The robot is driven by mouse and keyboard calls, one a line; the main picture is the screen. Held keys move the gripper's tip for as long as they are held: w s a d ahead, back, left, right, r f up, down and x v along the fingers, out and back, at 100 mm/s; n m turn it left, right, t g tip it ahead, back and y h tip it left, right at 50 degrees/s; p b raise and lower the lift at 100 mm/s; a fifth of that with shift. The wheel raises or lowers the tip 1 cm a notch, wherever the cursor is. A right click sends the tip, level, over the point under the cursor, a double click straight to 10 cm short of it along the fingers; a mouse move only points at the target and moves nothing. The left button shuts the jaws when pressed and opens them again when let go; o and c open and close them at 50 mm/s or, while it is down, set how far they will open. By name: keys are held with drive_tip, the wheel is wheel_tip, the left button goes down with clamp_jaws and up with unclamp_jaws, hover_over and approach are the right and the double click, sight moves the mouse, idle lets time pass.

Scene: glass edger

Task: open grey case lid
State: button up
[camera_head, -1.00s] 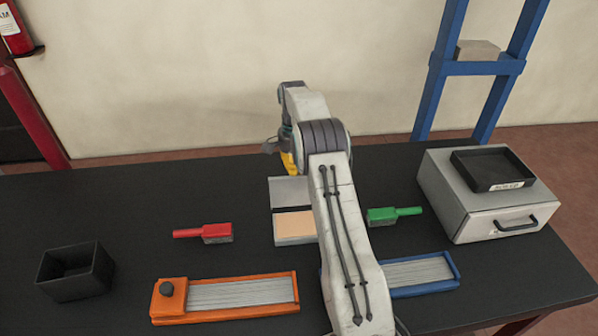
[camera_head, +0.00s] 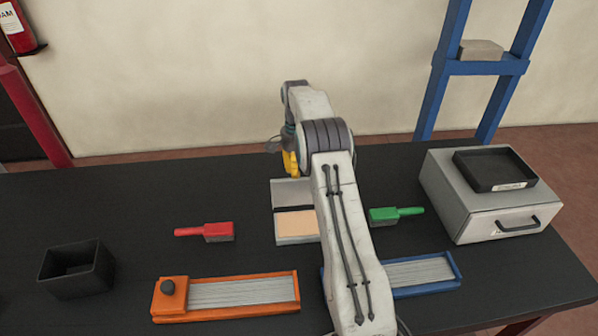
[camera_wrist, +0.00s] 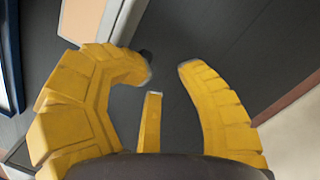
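The grey case (camera_head: 297,240) stands mid-table with its peach-coloured inside showing. Its grey lid (camera_head: 290,192) is back behind the peach part, with a dark strip between them. My arm covers the case's right side. My gripper (camera_head: 291,163) has yellow fingers and is just behind the lid's far edge, apart from it as far as I can tell. In the wrist view my gripper (camera_wrist: 166,70) is open, with only dark tabletop between its fingertips. A peach and pale piece of the case (camera_wrist: 88,20) shows at the top left there.
A red brush (camera_head: 218,232) and a green brush (camera_head: 385,215) lie either side of the case. Orange (camera_head: 170,298) and blue (camera_head: 455,270) framed trays are in front. A black bin (camera_head: 75,285) stands left, a grey drawer box (camera_head: 460,215) right. The table behind left is clear.

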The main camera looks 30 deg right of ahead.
drive_tip(key=shift+s+a+f, duration=0.15)
drive_tip(key=shift+f, duration=0.3)
drive_tip(key=shift+s+a+f, duration=0.15)
drive_tip(key=shift+f, duration=0.3)
wheel_tip(320, 180, up, 9)
drive_tip(key=w, duration=0.1)
drive_tip(key=shift+w+d, duration=0.15)
drive_tip(key=shift+d, duration=0.3)
drive_tip(key=shift+r, duration=0.15)
